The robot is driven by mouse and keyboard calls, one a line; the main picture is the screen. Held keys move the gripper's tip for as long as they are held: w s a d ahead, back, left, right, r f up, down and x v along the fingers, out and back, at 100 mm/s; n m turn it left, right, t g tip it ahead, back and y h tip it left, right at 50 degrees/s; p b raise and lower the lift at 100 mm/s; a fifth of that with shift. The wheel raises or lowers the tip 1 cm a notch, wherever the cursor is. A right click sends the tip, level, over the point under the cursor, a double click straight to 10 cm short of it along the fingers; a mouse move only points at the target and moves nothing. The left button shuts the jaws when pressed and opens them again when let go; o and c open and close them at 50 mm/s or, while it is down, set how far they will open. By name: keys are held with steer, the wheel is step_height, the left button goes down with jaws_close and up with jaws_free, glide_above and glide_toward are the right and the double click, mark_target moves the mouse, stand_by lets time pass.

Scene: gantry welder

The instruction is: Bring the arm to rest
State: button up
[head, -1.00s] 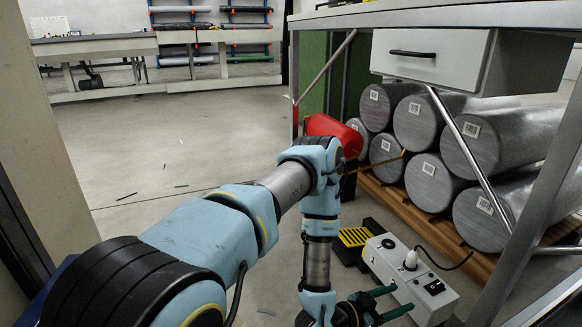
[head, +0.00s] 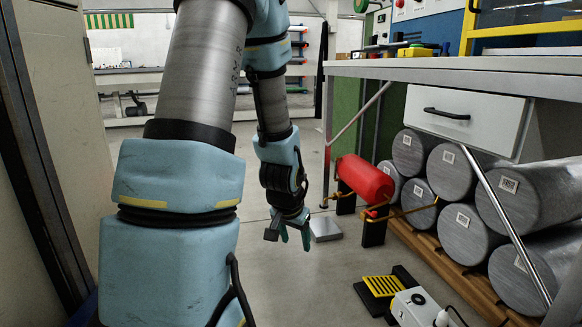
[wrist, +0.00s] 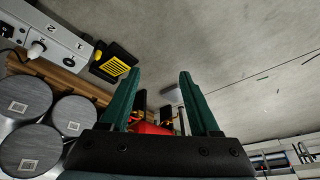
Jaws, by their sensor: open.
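My gripper (head: 296,238) hangs at the end of my bent arm in the middle of the head view, pointing down above the concrete floor. In the wrist view my gripper (wrist: 160,90) shows two green fingers spread well apart with nothing between their tips. A flat grey block (head: 325,229) lies on the floor just right of the gripper in the head view; I cannot tell whether they touch.
A red cylinder (head: 364,179) on a dark stand is to the right. Grey cylinders (head: 457,172) lie stacked on a wooden pallet under the workbench (head: 430,68) with its white drawer (head: 465,116). A white power box (head: 412,306) and yellow-black pedal (head: 384,286) are on the floor.

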steer(key=s+a+r+n+g+y+p, duration=0.1)
steer(key=s+a+r+n+g+p, duration=0.1)
steer(key=s+a+r+n, duration=0.5)
step_height(320, 180, up, 40)
steer(key=s+m+p, duration=0.2)
steer(key=p, duration=3.5)
steer(key=shift+s+a+g+p, duration=0.3)
steer(key=shift+s+a, duration=0.05)
steer(key=shift+s, duration=0.05)
